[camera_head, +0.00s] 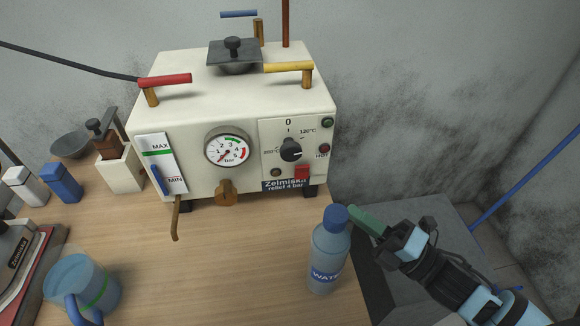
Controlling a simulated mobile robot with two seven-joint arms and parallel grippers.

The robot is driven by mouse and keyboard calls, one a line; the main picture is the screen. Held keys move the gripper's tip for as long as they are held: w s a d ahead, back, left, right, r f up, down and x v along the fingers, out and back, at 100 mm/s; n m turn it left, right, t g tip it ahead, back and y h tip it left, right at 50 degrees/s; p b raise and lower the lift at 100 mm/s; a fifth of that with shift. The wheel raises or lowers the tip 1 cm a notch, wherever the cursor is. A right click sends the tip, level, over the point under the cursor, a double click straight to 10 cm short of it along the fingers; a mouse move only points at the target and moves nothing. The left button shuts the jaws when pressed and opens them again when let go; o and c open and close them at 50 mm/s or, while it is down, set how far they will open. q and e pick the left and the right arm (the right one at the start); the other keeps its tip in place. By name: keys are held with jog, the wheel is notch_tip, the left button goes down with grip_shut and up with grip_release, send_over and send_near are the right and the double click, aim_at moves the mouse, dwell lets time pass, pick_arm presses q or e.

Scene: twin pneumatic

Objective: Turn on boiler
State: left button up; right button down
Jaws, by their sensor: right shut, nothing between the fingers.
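The boiler (225,115) is a cream box standing at the back of the wooden table. Its front has a round pressure gauge (228,150), a black knob (291,150) under a "0" mark, and a red switch (302,172) at the lower right. A green lamp (327,122) and a red lamp (324,148) sit at the panel's right edge. I cannot tell whether they are lit. My right gripper (368,220), with green fingers, is shut and empty, right of the water bottle and below right of the boiler. My left gripper is out of view.
A jug (83,283), a grinder (115,155) and small containers (62,184) are at the left. A brown spout (226,192) sticks out of the boiler's front. The table's middle is clear.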

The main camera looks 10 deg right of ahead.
aim_at(302, 172)
jog(key=shift+w+a+r+n+y, duration=0.2)
jog(key=shift+w+r+n+y, duration=0.1)
jog(key=shift+n, duration=0.2)
jog(key=shift+s, duration=0.1)
jog(key=p+x, duration=0.2)
jog(key=x, duration=0.8)
jog(key=shift+f, duration=0.15)
